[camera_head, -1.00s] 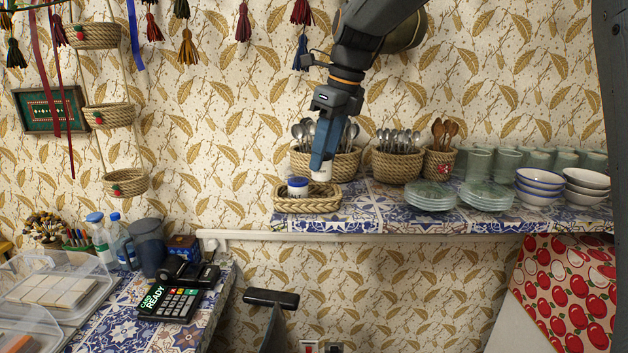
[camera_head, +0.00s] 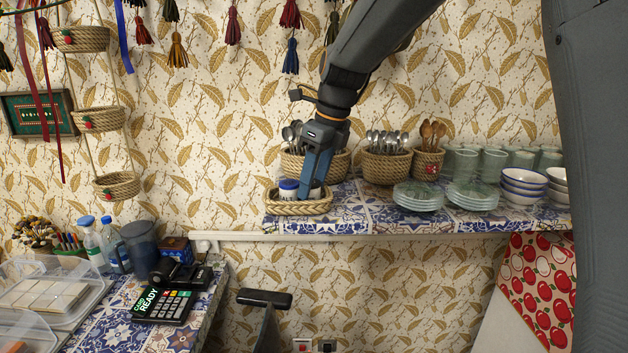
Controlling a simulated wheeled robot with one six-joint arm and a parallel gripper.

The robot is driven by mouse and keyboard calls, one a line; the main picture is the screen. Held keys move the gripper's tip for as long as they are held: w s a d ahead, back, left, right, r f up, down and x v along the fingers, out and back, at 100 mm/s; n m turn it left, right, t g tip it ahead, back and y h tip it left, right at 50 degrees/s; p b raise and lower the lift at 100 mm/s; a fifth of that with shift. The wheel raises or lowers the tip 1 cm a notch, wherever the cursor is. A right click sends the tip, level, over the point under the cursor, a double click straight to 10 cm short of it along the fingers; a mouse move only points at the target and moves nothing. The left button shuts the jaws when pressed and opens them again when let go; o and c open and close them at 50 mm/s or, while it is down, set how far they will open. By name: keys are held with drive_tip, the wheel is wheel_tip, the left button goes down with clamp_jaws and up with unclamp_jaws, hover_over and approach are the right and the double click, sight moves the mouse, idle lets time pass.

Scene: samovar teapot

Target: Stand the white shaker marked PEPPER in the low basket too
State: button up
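The low basket (camera_head: 300,208) is a shallow oblong woven tray at the left end of the tiled shelf. A white shaker with a blue top (camera_head: 288,190) stands in its left part. My gripper (camera_head: 308,190) points down into the basket, just right of that shaker. It appears shut on a second white shaker (camera_head: 317,192), which shows only as a sliver at the right of the blue finger. This shaker is low inside the basket, roughly upright. Its PEPPER marking is not legible, and I cannot tell whether its base touches the basket floor.
Right behind the low basket stands a taller basket of spoons (camera_head: 332,165). Further right are another cutlery basket (camera_head: 386,167), a wooden-spoon basket (camera_head: 428,165), stacked glass plates (camera_head: 418,196), glasses and bowls (camera_head: 522,186). A card reader (camera_head: 163,305) lies on the lower counter.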

drive_tip(key=b+v, duration=0.2)
drive_tip(key=v, duration=1)
drive_tip(key=shift+r, duration=0.2)
